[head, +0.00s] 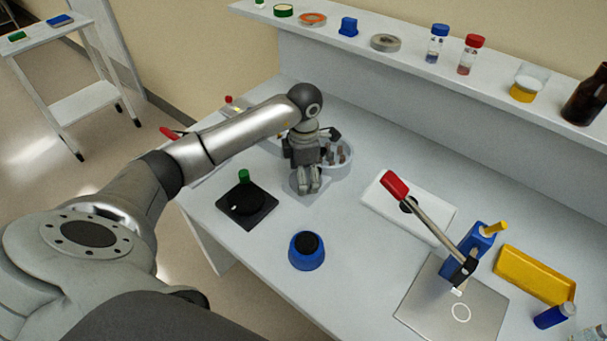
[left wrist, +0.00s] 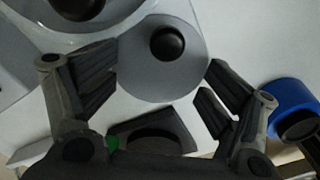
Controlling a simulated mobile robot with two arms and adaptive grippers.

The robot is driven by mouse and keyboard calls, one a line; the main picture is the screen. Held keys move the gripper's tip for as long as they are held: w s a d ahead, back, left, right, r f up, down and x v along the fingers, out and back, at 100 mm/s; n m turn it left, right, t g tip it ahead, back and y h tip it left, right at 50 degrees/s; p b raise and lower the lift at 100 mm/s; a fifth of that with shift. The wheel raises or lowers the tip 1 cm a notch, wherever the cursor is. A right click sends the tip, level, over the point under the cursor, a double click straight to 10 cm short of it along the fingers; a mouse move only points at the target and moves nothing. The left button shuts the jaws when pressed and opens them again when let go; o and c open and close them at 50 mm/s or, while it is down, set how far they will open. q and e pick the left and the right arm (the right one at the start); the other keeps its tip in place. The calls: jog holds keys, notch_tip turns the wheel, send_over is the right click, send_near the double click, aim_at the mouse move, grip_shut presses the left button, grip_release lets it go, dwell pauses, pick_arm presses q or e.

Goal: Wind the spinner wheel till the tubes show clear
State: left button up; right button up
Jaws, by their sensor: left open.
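The round white spinner (head: 348,168) holds several small tubes (head: 338,153), brown and grey-looking; how clear they are is too small to tell. Part of a pale round housing (left wrist: 125,22) fills the top left of the left wrist view. A grey disc with a black round knob (left wrist: 167,43) is beside it, probably the spinner wheel. My left gripper (head: 308,188) hangs over this grey disc (head: 297,186) and hides most of it in the head view. In the left wrist view my left gripper (left wrist: 158,88) is open and empty, the knob ahead of its fingers. My right gripper is not in view.
A red-handled lever (head: 395,186) leans at the right, near a yellow tray (head: 530,272). A shelf (head: 400,62) with bottles runs behind.

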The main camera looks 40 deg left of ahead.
pick_arm(q)
jog(key=shift+o, duration=0.8)
jog(key=shift+r, duration=0.15)
jog(key=shift+a, duration=0.1)
jog(key=shift+r, duration=0.1)
jog(key=shift+r, duration=0.1)
notch_tip(320, 180, up, 12)
